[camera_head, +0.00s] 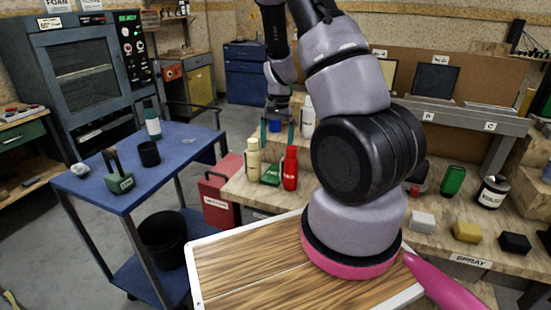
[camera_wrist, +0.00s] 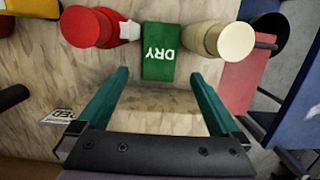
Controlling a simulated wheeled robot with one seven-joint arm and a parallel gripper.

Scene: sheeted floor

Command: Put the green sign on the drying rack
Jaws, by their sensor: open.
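The green sign (camera_wrist: 158,55), marked DRY and upside down in the wrist view, is on the wooden bench between a red bottle (camera_wrist: 88,27) and a cream bottle (camera_wrist: 228,40). In the head view the green sign (camera_head: 270,174) shows low between the same bottles. My gripper (camera_wrist: 160,76) is open and empty, its teal fingers apart and pointing toward the sign. In the head view my gripper (camera_head: 278,138) hangs above and behind the sign. I cannot tell for sure which thing is the drying rack; a grey ledge (camera_head: 455,118) with lettered labels and dark panels stands at the back right.
A red box (camera_head: 218,195) stands beside the bench. A green can (camera_head: 453,180), a black jar (camera_head: 492,191) and several blocks sit at the right.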

